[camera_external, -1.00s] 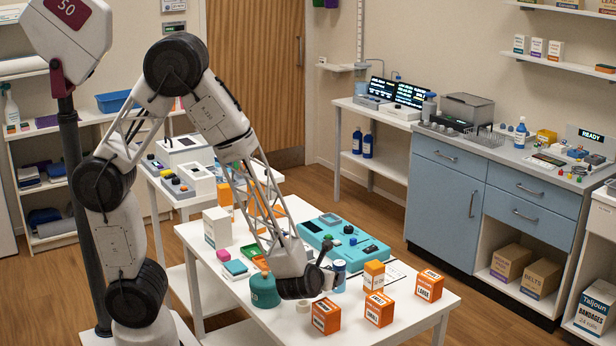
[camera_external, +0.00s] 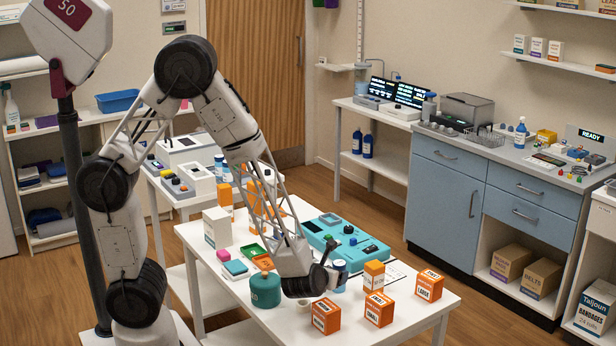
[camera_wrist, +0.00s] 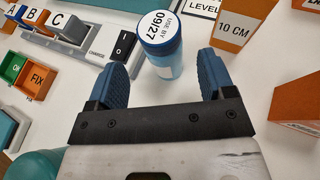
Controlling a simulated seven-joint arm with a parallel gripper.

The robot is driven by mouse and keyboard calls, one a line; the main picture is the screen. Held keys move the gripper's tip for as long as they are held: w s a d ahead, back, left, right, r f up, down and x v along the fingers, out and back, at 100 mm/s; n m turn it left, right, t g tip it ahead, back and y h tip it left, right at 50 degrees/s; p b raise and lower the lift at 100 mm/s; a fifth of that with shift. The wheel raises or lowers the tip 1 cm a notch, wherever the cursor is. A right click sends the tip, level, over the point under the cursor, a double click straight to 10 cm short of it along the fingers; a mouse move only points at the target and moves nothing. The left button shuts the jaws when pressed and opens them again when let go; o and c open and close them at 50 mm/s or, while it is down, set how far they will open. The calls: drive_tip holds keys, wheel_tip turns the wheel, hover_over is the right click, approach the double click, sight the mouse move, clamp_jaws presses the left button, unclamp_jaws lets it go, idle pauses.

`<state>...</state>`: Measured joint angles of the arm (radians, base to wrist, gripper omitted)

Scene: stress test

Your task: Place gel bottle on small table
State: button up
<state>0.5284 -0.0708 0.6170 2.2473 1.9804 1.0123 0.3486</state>
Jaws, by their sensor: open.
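A small blue bottle (camera_wrist: 163,62) with a white top reading "USE BY 09/27" stands upright on the white table (camera_external: 392,326); no label naming it as gel can be read. In the external view the bottle (camera_external: 340,267) is partly hidden by my gripper (camera_external: 328,272). In the wrist view my gripper (camera_wrist: 163,80) is open, with blue fingers either side of the bottle's near end. The bottle is between and just beyond the fingertips, with gaps at both sides. Which table is the small table is not marked; another small white table (camera_external: 183,203) stands behind, holding devices.
Orange boxes (camera_external: 379,309) stand to the right and front of my gripper. A teal device (camera_external: 362,252) lies behind the bottle. A teal round container (camera_external: 265,290) and a green tray (camera_external: 249,252) are at left. A pump bottle (camera_external: 520,134) stands on the far counter.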

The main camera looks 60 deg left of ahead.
drive_tip(key=shift+w, duration=0.1)
drive_tip(key=shift+x, duration=2.5)
drive_tip(key=shift+w+d, duration=0.1)
drive_tip(key=c, duration=1.1)
drive_tip(key=shift+c, duration=0.2)
drive_tip(key=shift+r, duration=0.15)
drive_tip(key=shift+r, duration=4.85)
drive_tip(key=shift+w, duration=0.1)
